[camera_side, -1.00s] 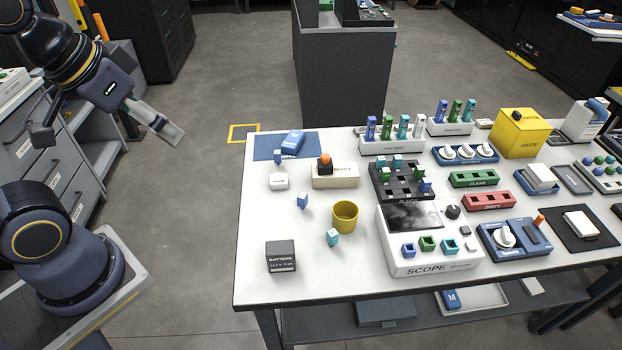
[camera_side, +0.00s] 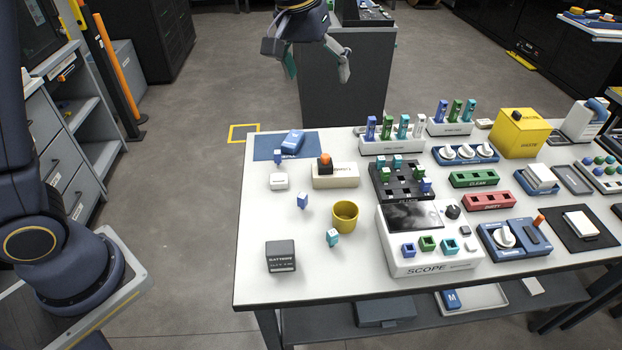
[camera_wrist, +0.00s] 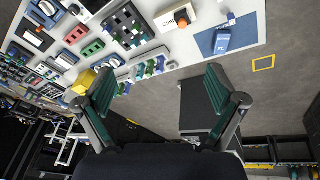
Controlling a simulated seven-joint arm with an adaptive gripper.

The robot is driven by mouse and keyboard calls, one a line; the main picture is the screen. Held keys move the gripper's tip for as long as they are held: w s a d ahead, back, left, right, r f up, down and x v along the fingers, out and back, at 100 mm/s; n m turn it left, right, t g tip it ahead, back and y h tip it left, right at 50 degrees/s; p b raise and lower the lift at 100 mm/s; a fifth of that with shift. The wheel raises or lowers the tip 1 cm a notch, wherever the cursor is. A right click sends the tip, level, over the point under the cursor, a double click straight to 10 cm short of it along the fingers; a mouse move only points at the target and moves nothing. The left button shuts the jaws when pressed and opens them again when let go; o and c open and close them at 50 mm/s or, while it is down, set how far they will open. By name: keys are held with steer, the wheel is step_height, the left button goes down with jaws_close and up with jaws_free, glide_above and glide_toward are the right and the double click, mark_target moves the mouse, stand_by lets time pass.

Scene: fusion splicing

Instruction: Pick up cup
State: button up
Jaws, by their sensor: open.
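A yellow cup (camera_side: 345,217) stands upright on the white table, left of the scope box, and looks empty. My gripper (camera_side: 317,72) is high up beyond the table's far edge, well apart from the cup. It is open, with nothing between its fingers. In the wrist view my gripper's two green-padded fingers (camera_wrist: 160,92) are spread wide over the floor and the table's far side. I do not see the cup in the wrist view.
The scope box (camera_side: 437,257) stands right of the cup. A teal-and-white piece (camera_side: 333,237) and a blue piece (camera_side: 302,200) lie near the cup. A dark battery box (camera_side: 281,257) sits front left. Racks with upright tubes (camera_side: 391,141) stand behind. The front-left tabletop is mostly clear.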

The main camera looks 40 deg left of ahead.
steer(key=w+d+f+g, duration=0.1)
steer(key=w+d+f, duration=0.15)
steer(key=f, duration=0.45)
steer(key=w+d+f+g, duration=0.1)
steer(key=w+d+f, duration=0.1)
steer(key=d+f, duration=0.35)
steer(key=m+g, duration=0.1)
glide_above(345, 213)
steer(key=s+d, duration=0.1)
steer(key=s, duration=0.1)
step_height(345, 213, down, 7)
steer(key=shift+y, duration=0.4)
step_height(345, 213, down, 10)
steer(key=shift+d+r, duration=0.1)
steer(key=shift+r, duration=0.05)
steer(key=shift+s+f, duration=0.15)
steer(key=shift+f, duration=2.85)
steer(key=c, duration=1.3)
steer(key=shift+r, duration=0.1)
steer(key=shift+c, duration=0.2)
